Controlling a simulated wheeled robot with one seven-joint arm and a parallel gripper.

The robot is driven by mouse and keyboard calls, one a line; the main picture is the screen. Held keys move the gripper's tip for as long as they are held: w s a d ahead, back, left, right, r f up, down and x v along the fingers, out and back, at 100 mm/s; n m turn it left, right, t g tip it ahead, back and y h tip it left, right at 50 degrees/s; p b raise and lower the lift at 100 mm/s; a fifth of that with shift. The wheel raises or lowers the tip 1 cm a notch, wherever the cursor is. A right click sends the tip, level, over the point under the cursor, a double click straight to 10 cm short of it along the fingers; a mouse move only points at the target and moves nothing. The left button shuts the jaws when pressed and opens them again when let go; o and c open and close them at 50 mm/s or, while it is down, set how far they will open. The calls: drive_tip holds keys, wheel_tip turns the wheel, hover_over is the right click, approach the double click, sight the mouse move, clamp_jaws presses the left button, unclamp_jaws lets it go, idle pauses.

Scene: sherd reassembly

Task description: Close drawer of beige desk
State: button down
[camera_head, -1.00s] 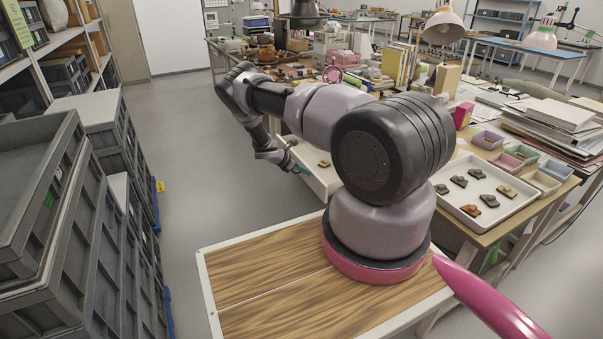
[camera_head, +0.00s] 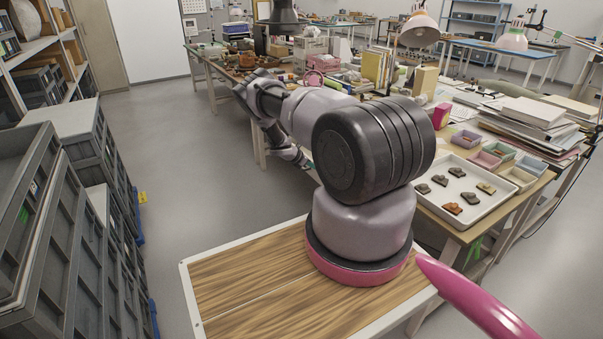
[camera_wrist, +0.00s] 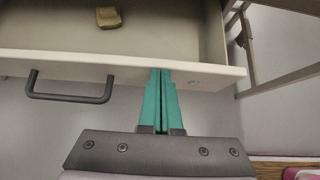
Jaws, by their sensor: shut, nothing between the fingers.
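The beige desk (camera_head: 452,229) stands to the right of and behind my arm in the head view. Its drawer (camera_wrist: 60,63) shows in the wrist view, still partly open, with a pale front and a dark bar handle (camera_wrist: 70,98). A small tan sherd (camera_wrist: 108,17) lies inside. My gripper (camera_wrist: 162,75) is shut and empty. Its green fingertips are at the drawer front, right of the handle, and seem to touch it. In the head view my gripper (camera_head: 308,165) is only partly visible, and my arm hides the drawer.
A white tray (camera_head: 432,211) of sherds and several small boxes sit on the desk. Stacked grey crates (camera_head: 70,230) stand at the left. The floor between the crates and the desk is clear. A desk leg (camera_wrist: 247,38) is right of the drawer.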

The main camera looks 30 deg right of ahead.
drive_tip(key=d, duration=0.8)
drive_tip(key=shift+w+d, duration=0.15)
drive_tip(key=shift+d, duration=0.15)
